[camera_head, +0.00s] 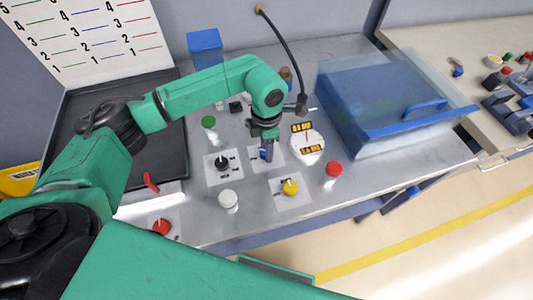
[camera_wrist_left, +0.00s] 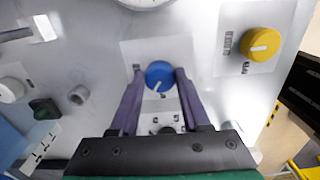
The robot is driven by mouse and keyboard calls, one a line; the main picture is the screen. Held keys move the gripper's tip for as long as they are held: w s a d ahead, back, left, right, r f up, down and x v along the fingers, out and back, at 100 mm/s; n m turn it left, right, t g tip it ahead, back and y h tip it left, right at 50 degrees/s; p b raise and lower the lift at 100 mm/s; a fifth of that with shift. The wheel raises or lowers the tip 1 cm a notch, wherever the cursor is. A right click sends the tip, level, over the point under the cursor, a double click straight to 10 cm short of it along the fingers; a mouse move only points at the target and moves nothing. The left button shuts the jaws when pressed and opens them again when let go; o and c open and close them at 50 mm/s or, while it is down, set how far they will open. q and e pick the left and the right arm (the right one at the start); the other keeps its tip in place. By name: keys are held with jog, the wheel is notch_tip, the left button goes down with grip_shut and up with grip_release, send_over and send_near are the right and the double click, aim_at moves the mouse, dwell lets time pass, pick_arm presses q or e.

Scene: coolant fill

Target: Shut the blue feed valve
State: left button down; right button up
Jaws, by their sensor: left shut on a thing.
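The blue feed valve (camera_wrist_left: 159,76) is a round blue knob with a white pointer line, on a pale square plate. In the left wrist view my left gripper (camera_wrist_left: 159,82) has a finger on each side of the knob and is shut on it. In the head view the left gripper (camera_head: 267,146) reaches down over the blue knob (camera_head: 263,155), which is mostly hidden by the fingers. The lettering on the valve's plate is too small to read. My right gripper is not in view.
A yellow knob (camera_head: 290,187), black knob (camera_head: 221,163) and red knob (camera_head: 161,226) sit nearby. A white round gauge (camera_head: 307,146) is just right of my gripper. White (camera_head: 228,200), red (camera_head: 333,170) and green (camera_head: 208,122) caps stand around. A blue lidded box (camera_head: 375,100) stands at right.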

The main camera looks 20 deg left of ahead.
pick_arm(q)
jog(key=m+b, duration=0.6)
jog(key=b, duration=0.1)
jog(key=shift+f, duration=0.2)
jog(key=m+b, duration=0.2)
jog(key=shift+r+m, duration=0.1)
jog(key=shift+m, duration=0.2)
jog(key=shift+r+m+b, duration=0.15)
jog(key=shift+m+b, duration=0.4)
jog(key=shift+m, duration=0.35)
jog(key=shift+r, duration=0.1)
jog(key=shift+c, duration=1.9)
grip_release()
